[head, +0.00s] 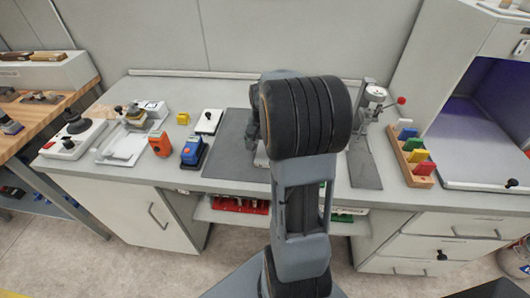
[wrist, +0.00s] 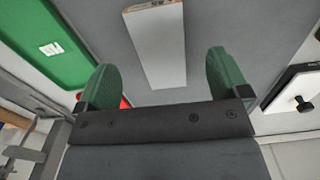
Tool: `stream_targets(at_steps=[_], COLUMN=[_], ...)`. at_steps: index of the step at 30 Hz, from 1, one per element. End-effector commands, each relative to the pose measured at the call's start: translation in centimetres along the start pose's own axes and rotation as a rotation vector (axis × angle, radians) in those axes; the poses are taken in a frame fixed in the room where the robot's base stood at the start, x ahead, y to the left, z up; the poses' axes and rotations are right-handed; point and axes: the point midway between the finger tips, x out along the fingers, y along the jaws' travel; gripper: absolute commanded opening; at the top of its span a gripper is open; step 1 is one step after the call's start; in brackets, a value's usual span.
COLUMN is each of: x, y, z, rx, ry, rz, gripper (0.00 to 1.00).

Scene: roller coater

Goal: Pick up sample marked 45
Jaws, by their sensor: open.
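A pale grey, flat rectangular panel (wrist: 158,45) lies ahead of my gripper (wrist: 161,72) in the wrist view, lined up between the two green fingertips. Its far end has a brownish edge with small dark marks, cut off by the frame and too small to read. I cannot confirm the number 45. The fingers are apart and nothing is held between them. The panel's near end reaches down between the fingers in the picture; I cannot tell how far below them it lies. In the head view, my arm hides the gripper and most of that spot.
In the wrist view, a green panel (wrist: 52,45) with a white label lies left, and a white board with a black knob (wrist: 303,103) right. In the head view, a rack of coloured blocks (head: 412,160), a stand with a gauge (head: 368,120) and a blue device (head: 193,151) flank my arm.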

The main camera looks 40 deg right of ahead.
Motion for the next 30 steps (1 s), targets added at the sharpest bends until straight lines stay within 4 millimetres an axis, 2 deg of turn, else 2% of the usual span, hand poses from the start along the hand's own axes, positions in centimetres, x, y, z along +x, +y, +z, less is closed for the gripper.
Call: stream_targets(at_steps=[12, 22, 30], x=[4.7, 5.2, 5.2], y=[0.2, 0.1, 0.1], z=[0.3, 0.3, 0.3], rx=[-0.001, -0.001, -0.001], ry=[-0.002, 0.001, 0.001], rz=[0.001, 0.0, 0.0], gripper=[0.94, 0.94, 0.69])
